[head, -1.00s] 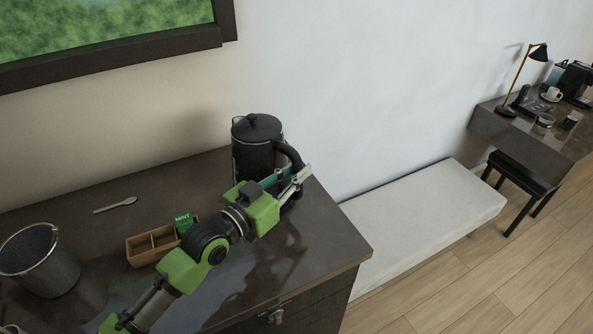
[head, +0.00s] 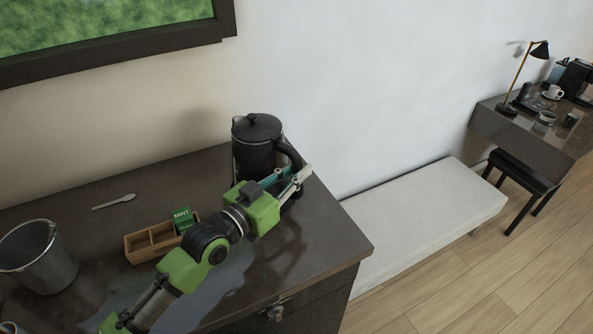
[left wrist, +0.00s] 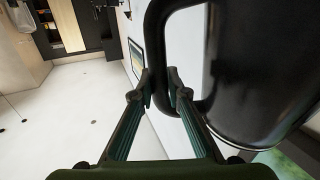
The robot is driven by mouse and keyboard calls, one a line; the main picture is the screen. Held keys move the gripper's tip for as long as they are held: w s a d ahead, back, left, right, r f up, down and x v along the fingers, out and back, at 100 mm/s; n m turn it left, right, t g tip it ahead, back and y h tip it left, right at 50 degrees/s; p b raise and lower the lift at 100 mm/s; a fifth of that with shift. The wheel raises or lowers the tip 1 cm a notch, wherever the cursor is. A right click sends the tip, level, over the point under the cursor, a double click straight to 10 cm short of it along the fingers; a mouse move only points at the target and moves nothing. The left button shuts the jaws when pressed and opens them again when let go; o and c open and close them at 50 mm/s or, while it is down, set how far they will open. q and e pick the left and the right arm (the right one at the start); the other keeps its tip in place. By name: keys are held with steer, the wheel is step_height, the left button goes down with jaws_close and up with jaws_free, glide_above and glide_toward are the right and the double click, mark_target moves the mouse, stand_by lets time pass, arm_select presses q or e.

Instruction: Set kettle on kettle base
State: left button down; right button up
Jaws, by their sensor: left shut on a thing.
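The black kettle (head: 255,133) stands upright near the back right corner of the dark counter (head: 325,225). Its handle (head: 288,152) points right toward my left gripper (head: 292,180). My left gripper is shut on the handle. In the left wrist view the two fingers (left wrist: 160,88) pinch the lower part of the handle, and the dark kettle body (left wrist: 255,70) fills the right side. The kettle's bottom is hidden behind my left arm, so I cannot tell what it rests on. I cannot make out the kettle base. My right gripper is not in view.
A wooden divided box (head: 150,243) with a green mint packet (head: 183,218) sits left of my arm. A spoon (head: 114,201) and a metal bucket (head: 40,262) are farther left. A white bench (head: 425,210) stands right of the counter. The wall is close behind the kettle.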

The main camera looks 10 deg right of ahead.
arm_select(q)
steer(key=shift+r, duration=0.1)
steer(key=c, duration=2.2)
jaws_free()
steer(key=shift+c, duration=0.2)
steer(key=shift+s+f, duration=0.1)
steer(key=shift+f, duration=0.3)
steer(key=p+v, duration=0.2)
steer(key=v, duration=0.9)
steer(key=shift+r+p, duration=0.2)
steer(key=shift+p, duration=0.2)
steer(key=shift+s, duration=0.1)
